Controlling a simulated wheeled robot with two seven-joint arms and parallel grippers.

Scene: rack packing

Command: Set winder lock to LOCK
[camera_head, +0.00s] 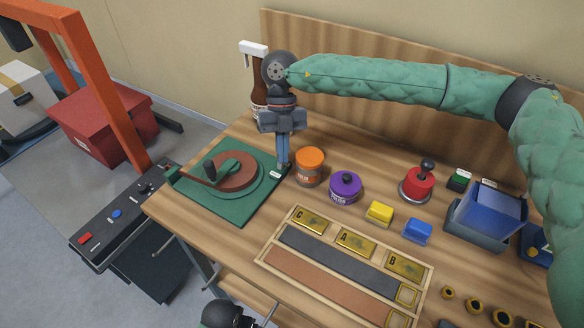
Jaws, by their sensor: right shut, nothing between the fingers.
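A small white label (275,174) lies at the base's right corner. My right gripper (283,166) points straight down with its blue fingers shut and empty. Its tips are beside the label; whether they touch anything is unclear. The lock itself is not clearly visible, and its setting cannot be read.
An orange-lidded jar (309,166) stands close to the right of my right gripper, with a purple-lidded jar (345,187) beyond it. A brown bottle (258,88) with a white top stands behind. A wooden tray (262,262) is in front.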

